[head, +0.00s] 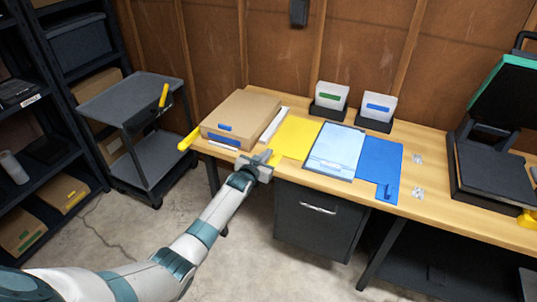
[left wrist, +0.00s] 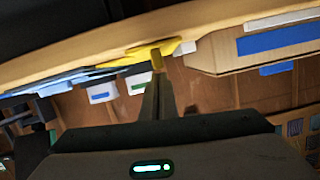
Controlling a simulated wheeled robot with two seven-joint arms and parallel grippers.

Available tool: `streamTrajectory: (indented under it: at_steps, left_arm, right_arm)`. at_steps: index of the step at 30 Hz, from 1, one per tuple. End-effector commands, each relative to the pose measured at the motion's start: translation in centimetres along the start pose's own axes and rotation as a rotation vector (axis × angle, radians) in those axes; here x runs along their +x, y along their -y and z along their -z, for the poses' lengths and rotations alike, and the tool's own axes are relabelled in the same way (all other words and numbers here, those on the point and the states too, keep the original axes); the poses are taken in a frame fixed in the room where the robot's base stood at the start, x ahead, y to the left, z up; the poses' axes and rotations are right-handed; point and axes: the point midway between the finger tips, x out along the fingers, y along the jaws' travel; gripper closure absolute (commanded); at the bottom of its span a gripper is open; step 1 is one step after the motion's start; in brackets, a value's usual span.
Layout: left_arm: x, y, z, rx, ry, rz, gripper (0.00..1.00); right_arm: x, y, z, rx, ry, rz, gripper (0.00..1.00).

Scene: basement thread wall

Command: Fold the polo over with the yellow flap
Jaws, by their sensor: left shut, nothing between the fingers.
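The light blue polo (head: 337,148) lies flat in a narrow folded shape on the middle of the folding board. The yellow flap (head: 297,136) lies flat to its left, and a blue flap (head: 381,160) lies flat to its right. My left gripper (head: 264,157) is shut and empty at the table's front edge, by the near left corner of the yellow flap. In the left wrist view, its closed fingertips (left wrist: 157,57) overlap the yellow flap's edge (left wrist: 135,57); I cannot tell whether they touch. My right gripper is not in view.
A cardboard box (head: 243,118) stands left of the yellow flap. Two bins with white cards (head: 330,98) stand behind the board. A heat press (head: 495,150) is at the right. A grey cart (head: 140,115) stands left of the table.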

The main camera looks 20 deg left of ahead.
Motion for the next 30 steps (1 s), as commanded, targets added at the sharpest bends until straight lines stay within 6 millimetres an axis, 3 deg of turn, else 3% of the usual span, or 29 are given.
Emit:
streamTrajectory:
  at_steps: [20, 26, 30]
  left_arm:
    - [0.1, 0.2, -0.6, 0.003, 0.003, 0.001, 1.00]
    - [0.1, 0.3, 0.3, 0.003, 0.002, 0.001, 1.00]
    - [0.0, 0.5, 2.0, 0.003, -0.001, 0.001, 1.00]
  right_arm:
    - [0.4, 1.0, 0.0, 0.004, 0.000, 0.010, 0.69]
    - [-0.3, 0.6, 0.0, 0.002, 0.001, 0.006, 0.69]
    - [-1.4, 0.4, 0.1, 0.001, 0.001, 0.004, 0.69]
